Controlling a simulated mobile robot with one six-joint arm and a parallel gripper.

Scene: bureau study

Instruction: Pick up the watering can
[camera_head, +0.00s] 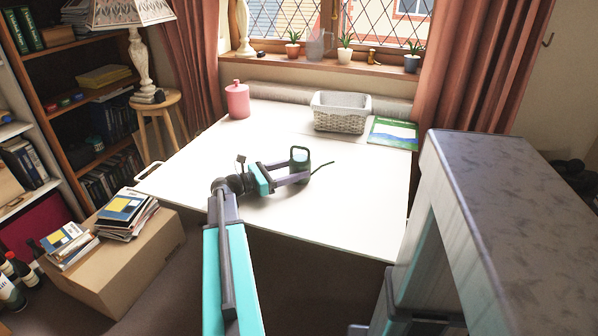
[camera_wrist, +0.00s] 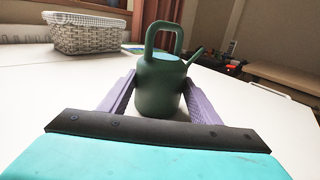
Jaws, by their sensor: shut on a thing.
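The watering can (camera_head: 300,160) is small and dark green, with a loop handle on top and a thin spout pointing right. It stands upright on or just above the white table (camera_head: 345,195); I cannot tell which. My gripper (camera_head: 298,173) is shut on its body, with one purple finger on each side. In the wrist view the can (camera_wrist: 160,85) sits between the fingers of my gripper (camera_wrist: 158,97), with its handle above them. The lower part of the can is partly covered by the fingers in the head view.
A pink canister (camera_head: 237,101), a woven basket (camera_head: 341,112) and a green-blue book (camera_head: 393,134) stand or lie along the table's back. The table around the can is clear. A box with books (camera_head: 122,250) stands on the floor at left.

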